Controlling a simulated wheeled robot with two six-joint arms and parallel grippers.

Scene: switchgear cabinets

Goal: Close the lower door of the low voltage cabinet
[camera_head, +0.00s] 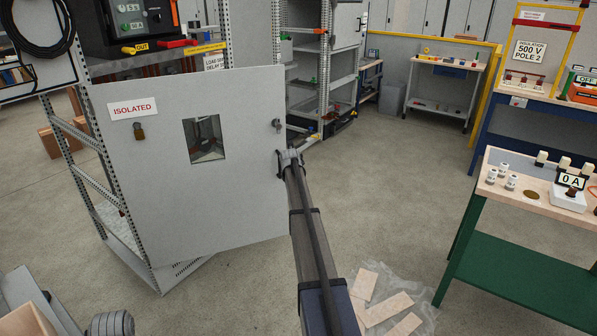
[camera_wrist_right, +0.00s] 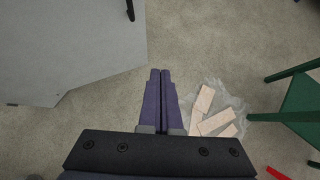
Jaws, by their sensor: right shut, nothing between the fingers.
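The lower door (camera_head: 170,215) of the low voltage cabinet is a grey panel standing swung open in the head view. The cabinet frame (camera_head: 100,160) stands at left. My right arm reaches up to the door's right edge; whether it touches is unclear. My right gripper is shut and empty in the wrist view (camera_wrist_right: 160,74), with a grey panel (camera_wrist_right: 65,45) to its left.
A green table (camera_head: 535,275) with instruments stands at right. Flat wooden boards (camera_head: 388,311) lie on a plastic sheet on the floor, below right of my arm. Another open cabinet (camera_head: 320,75) stands behind the door. The floor between is clear.

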